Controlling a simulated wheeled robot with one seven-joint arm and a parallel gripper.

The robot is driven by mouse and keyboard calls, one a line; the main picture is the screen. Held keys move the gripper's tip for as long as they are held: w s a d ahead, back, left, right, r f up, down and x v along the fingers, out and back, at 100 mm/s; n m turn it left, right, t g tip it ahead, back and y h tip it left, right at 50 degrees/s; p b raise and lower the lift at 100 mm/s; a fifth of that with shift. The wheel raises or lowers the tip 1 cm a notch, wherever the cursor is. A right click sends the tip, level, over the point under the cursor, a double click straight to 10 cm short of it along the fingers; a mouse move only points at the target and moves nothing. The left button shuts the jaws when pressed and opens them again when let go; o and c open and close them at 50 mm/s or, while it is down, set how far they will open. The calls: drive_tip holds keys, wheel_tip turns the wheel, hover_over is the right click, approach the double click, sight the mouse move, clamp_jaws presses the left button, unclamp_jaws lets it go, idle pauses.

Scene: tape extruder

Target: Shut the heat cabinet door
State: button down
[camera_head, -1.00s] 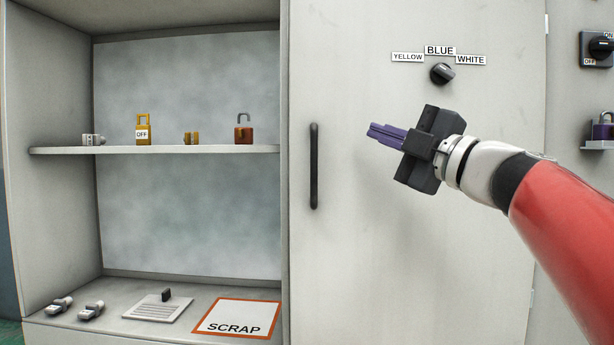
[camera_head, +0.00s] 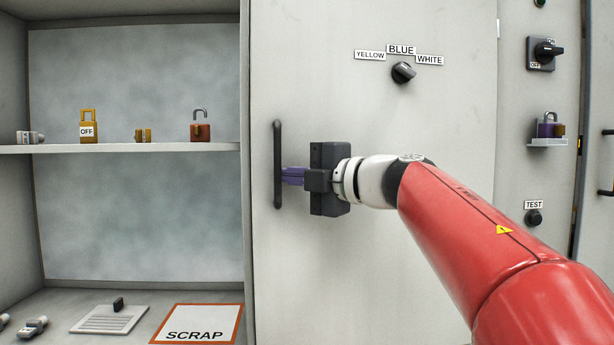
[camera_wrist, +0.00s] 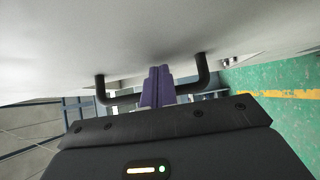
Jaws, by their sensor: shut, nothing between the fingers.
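A pale grey cabinet door (camera_head: 375,125) fills the middle of the head view, with a black vertical bar handle (camera_head: 278,165) near its left edge. I cannot tell whether this door stands fully shut or slightly ajar. My gripper (camera_head: 284,176) is shut and empty, its purple fingers pointing left with their tips beside the handle's right side. In the wrist view the fingers (camera_wrist: 156,86) overlap the middle of the bar handle (camera_wrist: 193,90), with the door surface (camera_wrist: 150,35) above. I cannot tell whether they touch the bar.
An open compartment left of the door holds a shelf (camera_head: 130,149) with padlocks, and below it a SCRAP area (camera_head: 205,310). A selector knob (camera_head: 403,72) sits on the door above my gripper. Switches and a small lock shelf (camera_head: 547,142) are at right.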

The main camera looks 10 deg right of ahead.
drive_tip(key=shift+w+a, duration=0.15)
drive_tip(key=w+p, duration=0.2)
drive_tip(key=w, duration=0.1)
drive_tip(key=shift+w+a, duration=0.1)
drive_tip(key=shift+w, duration=0.05)
idle(0.3)
